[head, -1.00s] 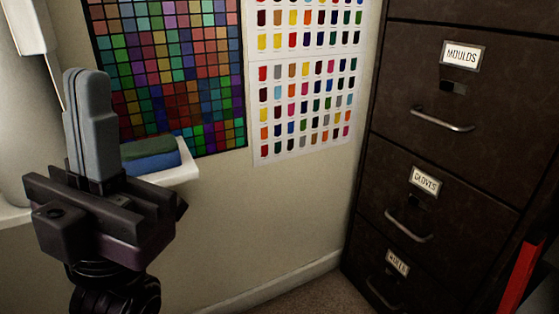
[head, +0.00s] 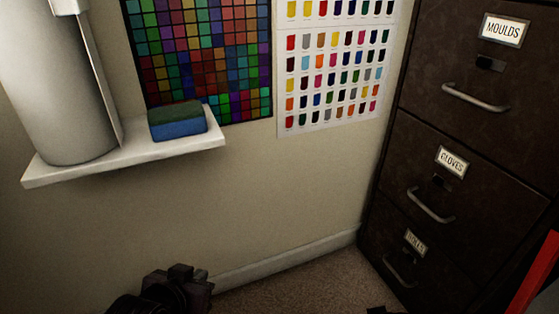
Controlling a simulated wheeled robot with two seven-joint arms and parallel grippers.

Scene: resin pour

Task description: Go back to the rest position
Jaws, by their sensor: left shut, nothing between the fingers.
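My left gripper (head: 183,278) is low in the head view, at the bottom edge left of centre. It is shut and holds nothing. It stands below the wall shelf and in front of the wall, clear of both. Its lower part and most of my left arm are cut off by the picture's bottom edge. A small dark piece shows at the bottom edge right of centre, too little to tell what it is. My right gripper cannot be made out.
A white shelf (head: 120,160) holds a white cylinder (head: 60,100) and a green and blue sponge-like block (head: 178,121). Colour charts (head: 335,75) hang on the wall. A dark filing cabinet (head: 440,150) stands right. A red object (head: 533,275) is at the right edge. Carpet (head: 310,285) is clear at centre.

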